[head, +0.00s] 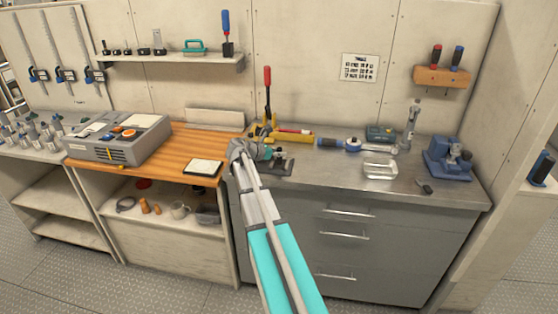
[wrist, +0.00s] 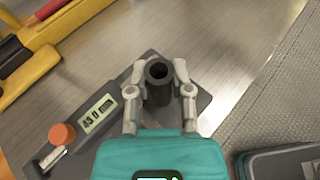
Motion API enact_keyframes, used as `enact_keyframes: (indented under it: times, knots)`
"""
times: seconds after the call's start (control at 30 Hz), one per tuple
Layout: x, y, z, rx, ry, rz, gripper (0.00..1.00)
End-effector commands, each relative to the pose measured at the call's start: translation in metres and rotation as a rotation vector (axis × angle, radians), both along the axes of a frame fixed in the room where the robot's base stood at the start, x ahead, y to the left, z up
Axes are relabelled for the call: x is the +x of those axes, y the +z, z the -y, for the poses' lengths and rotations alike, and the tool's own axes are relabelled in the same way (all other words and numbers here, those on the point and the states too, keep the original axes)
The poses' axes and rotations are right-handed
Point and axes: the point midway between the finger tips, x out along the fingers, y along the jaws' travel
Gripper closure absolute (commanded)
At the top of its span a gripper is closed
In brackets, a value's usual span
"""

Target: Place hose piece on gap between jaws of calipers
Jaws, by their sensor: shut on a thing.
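My gripper (wrist: 159,92) is shut on a black hose piece (wrist: 158,94), a short dark tube whose open end faces the wrist camera. In the head view my gripper (head: 276,153) is at the end of my arm, over the dark base on the bench. The hose piece is over the dark grey base (wrist: 190,122) in the wrist view; I cannot tell whether it touches it. The calipers, with a grey digital display (wrist: 98,116) and an orange knob (wrist: 62,134), lie on the left. Their jaws and gap are hidden or not clear behind my gripper and the hose piece.
A yellow tool (head: 292,138) with a red-handled lever stands behind my gripper. A blue-and-metal tool (head: 352,145), a clear tray (head: 380,169) and a blue vise (head: 449,160) are further right.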

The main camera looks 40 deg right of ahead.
Motion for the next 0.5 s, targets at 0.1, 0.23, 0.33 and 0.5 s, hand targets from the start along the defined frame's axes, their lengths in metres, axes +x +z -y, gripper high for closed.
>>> enact_keyframes:
  times: [0.1,0.23,0.33,0.5]
  knots:
    - [0.0001,-0.0116,-0.0002,0.000,0.000,0.000,0.98]
    - [0.0002,-0.0140,-0.0003,0.000,0.000,0.000,0.98]
    - [0.0002,-0.0135,-0.0005,0.000,0.001,0.000,0.98]
    - [0.0003,-0.0130,-0.0006,0.000,0.001,0.000,0.98]
